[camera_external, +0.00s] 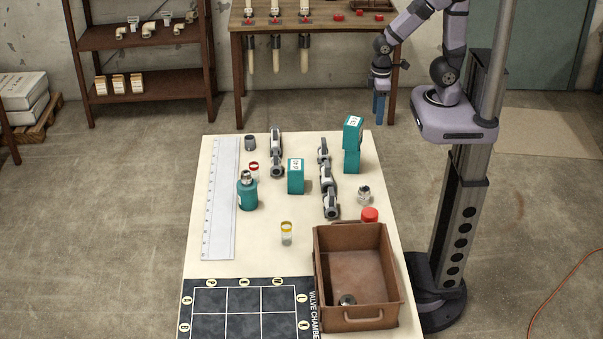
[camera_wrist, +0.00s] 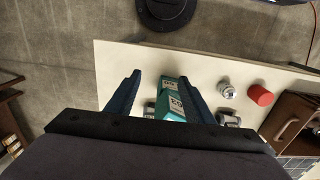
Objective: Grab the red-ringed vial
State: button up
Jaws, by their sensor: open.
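The red-ringed vial (camera_external: 254,169) stands on the cream table (camera_external: 270,264), toward its far left. It has a red ring at its top, and the teal bottle in front hides part of its lower body. I cannot make it out in the wrist view. My gripper (camera_external: 380,106) hangs pointing down beyond the table's far right corner, well away from the vial. In the wrist view my gripper (camera_wrist: 164,78) has its two dark blue fingers apart, with nothing held between them.
A teal metal-capped bottle (camera_external: 247,195) stands just before the vial. Grey pipe fittings (camera_external: 276,152), a teal box (camera_external: 296,176) and stacked teal boxes (camera_external: 352,148) stand to its right. A yellow-ringed vial (camera_external: 287,233) and a brown bin (camera_external: 352,252) are nearer. A white ruler (camera_external: 221,200) lies left.

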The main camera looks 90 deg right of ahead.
jog(key=w+d+m+h+b, duration=0.1)
jog(key=w+d+h+b, duration=0.25)
jog(key=w, duration=0.55)
jog(key=w+f+b, duration=0.1)
jog(key=w+b, duration=0.1)
jog(key=w, duration=0.1)
jog(key=w+a+f+m+t+h+b, duration=0.1)
jog(key=w+b, duration=0.1)
jog(key=w, duration=0.1)
jog(key=w+f+t+h+b, duration=0.1)
jog(key=w+b, duration=0.1)
jog(key=w, duration=0.1)
jog(key=shift+a+f+m+b, duration=0.3)
jog(key=shift+a+f+m, duration=0.1)
jog(key=w+a+f+m+t+h+b, duration=0.2)
jog(key=w+a+f+t+h+b, duration=0.15)
jog(key=w+a+b, duration=0.55)
jog(key=m+t+b, duration=0.3)
jog(key=t, duration=0.2)
send_near(255, 164)
jog(key=shift+y, duration=0.4)
jog(key=shift+d+r+p+x, duration=0.15)
jog(key=shift+p+x, duration=0.95)
jog(key=shift+x, duration=0.75)
jog(key=shift+d+r+p+x, duration=0.15)
jog(key=shift+p+x, duration=0.9)
jog(key=shift+x, duration=0.8)
jog(key=shift+w+d+f, duration=0.2)
jog(key=shift+w+f, duration=0.1)
jog(key=shift+w, duration=0.05)
